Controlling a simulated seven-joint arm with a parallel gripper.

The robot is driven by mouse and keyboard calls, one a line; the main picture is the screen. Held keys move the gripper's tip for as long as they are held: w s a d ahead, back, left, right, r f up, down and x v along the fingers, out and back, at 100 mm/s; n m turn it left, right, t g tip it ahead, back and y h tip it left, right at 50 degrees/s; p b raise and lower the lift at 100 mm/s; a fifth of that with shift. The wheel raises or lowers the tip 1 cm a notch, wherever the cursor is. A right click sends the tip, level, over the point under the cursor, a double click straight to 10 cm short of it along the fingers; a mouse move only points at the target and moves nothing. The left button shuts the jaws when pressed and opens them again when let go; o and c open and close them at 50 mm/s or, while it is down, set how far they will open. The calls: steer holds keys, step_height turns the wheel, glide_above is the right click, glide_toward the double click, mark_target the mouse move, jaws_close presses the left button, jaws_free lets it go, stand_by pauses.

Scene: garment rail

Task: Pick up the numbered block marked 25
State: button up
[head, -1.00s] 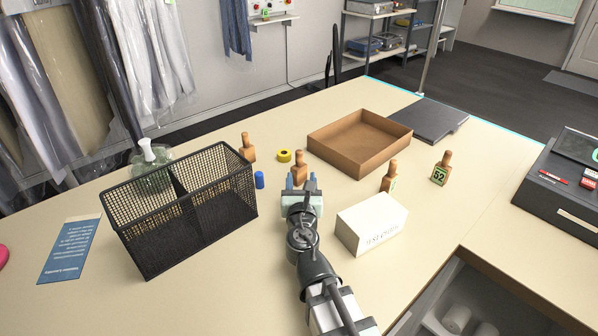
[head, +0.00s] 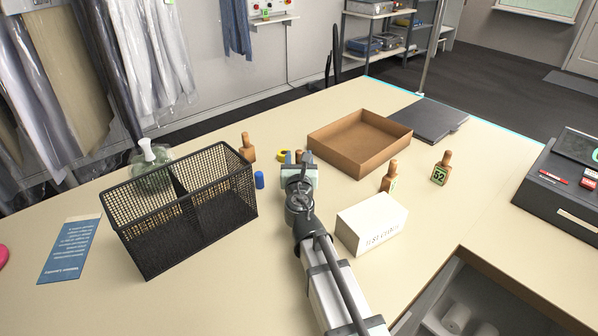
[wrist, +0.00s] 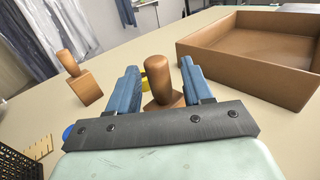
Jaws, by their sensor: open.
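A wooden block with a knob handle (wrist: 158,82) stands between the fingers of my gripper (wrist: 158,68) in the wrist view. My gripper is open around it, with no clear grip visible. In the head view, my gripper (head: 297,158) covers most of that block, and no number on it shows. A second wooden block (head: 248,149) stands to the left, no number visible; it also shows in the wrist view (wrist: 82,88). A fourth block (head: 440,170) at far right reads 52.
A brown tray (head: 353,163) sits just right of and beyond my gripper. A white box (head: 371,224) stands right of my arm. A black mesh basket (head: 150,252) is at the left. A blue cylinder (head: 259,180) and a yellow roll (head: 282,156) are close by.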

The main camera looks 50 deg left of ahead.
steer(key=shift+c, duration=0.5)
jaws_close()
